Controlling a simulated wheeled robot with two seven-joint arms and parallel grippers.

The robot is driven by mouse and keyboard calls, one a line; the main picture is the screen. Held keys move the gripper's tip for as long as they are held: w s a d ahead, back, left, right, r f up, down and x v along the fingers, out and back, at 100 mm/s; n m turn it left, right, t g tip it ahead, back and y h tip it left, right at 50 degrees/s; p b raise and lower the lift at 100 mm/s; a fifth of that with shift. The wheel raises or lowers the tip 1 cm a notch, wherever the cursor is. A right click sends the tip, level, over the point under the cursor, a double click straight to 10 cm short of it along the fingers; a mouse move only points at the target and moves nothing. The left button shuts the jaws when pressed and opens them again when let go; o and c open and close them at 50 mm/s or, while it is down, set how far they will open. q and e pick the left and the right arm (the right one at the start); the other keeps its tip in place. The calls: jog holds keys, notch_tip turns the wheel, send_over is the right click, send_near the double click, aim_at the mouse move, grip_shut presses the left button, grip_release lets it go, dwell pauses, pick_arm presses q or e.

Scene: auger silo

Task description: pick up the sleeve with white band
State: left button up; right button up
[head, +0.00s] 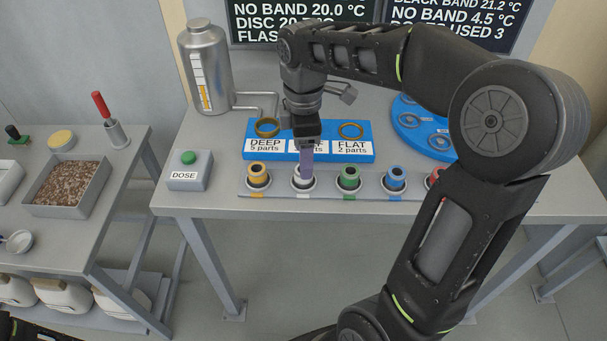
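The sleeve with white band (299,181) stands upright in the second holder from the left on the grey rack, with a white mark on the rack's front below it. My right gripper (306,165) reaches straight down onto this sleeve from above, its fingers at the sleeve's top. The fingers overlap in this view, so I cannot tell whether they are open or closed on it. The sleeve still sits in its holder. My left gripper is out of view.
Sleeves with yellow (257,175), green (349,177) and blue (395,178) marks stand close by in the rack. A red one (434,177) is partly behind my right arm. The blue parts tray (365,150) lies behind; the DOSE button box (190,172) is at left.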

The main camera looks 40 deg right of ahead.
aim_at(302, 185)
notch_tip(302, 185, down, 4)
jog(key=shift+w+f, duration=0.1)
jog(key=shift+f, duration=0.1)
dwell(0.5)
grip_shut()
dwell(0.5)
